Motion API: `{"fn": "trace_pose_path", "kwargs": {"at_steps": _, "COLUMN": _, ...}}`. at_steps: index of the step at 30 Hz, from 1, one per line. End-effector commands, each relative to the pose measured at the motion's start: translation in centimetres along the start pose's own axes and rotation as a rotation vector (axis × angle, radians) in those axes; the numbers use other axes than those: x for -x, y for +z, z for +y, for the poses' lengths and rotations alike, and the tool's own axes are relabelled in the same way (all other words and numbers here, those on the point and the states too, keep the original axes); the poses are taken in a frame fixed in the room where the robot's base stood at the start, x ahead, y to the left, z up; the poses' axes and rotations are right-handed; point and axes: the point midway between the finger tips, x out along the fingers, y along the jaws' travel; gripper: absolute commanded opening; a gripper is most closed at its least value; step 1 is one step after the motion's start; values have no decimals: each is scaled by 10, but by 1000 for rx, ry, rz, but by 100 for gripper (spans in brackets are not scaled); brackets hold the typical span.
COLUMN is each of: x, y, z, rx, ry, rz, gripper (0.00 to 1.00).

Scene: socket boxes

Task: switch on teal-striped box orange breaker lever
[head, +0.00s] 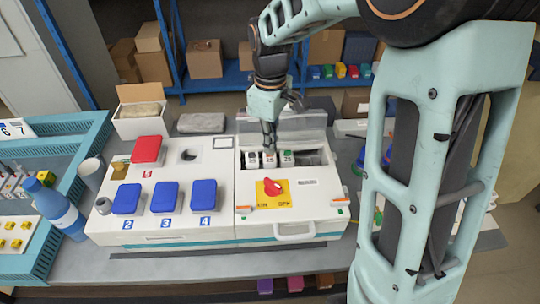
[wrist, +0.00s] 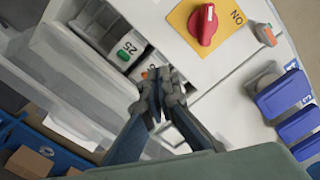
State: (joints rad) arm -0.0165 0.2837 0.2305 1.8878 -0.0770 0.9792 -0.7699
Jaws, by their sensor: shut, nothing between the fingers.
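The white box with a teal stripe (head: 320,230) along its lower front stands on the table in the head view. A recess at its back holds a row of breakers under a raised clear cover (head: 300,122). A breaker with a green lever (head: 288,155) is at the right of the row; the wrist view shows its green lever (wrist: 123,55) too. The orange lever (wrist: 146,74) shows beside my fingertips in the wrist view, partly hidden. My gripper (head: 269,148) is shut and empty, pointing down over the middle breaker; its fingertips (wrist: 160,95) are close to the orange lever. Contact cannot be told.
A red rotary switch (head: 273,187) on a yellow plate sits in front of the breakers. Blue covers (head: 165,197) and a red one (head: 146,149) lie left. A blue bottle (head: 55,207) and teal crate (head: 85,145) stand at far left.

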Motion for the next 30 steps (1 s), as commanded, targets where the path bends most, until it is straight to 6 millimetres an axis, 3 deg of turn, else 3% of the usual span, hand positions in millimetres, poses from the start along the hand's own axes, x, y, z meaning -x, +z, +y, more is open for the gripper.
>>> {"fn": "trace_pose_path", "kwargs": {"at_steps": 3, "x": -10, "y": 0, "z": 0, "rx": 0, "ry": 1, "rz": 0, "gripper": 0}}
{"fn": "trace_pose_path", "kwargs": {"at_steps": 16, "x": -13, "y": 0, "z": 0, "rx": 0, "ry": 0, "rz": 0, "gripper": 0}}
{"fn": "trace_pose_path", "kwargs": {"at_steps": 30, "x": -48, "y": 0, "z": -1, "rx": 0, "ry": -2, "rz": -2, "gripper": 0}}
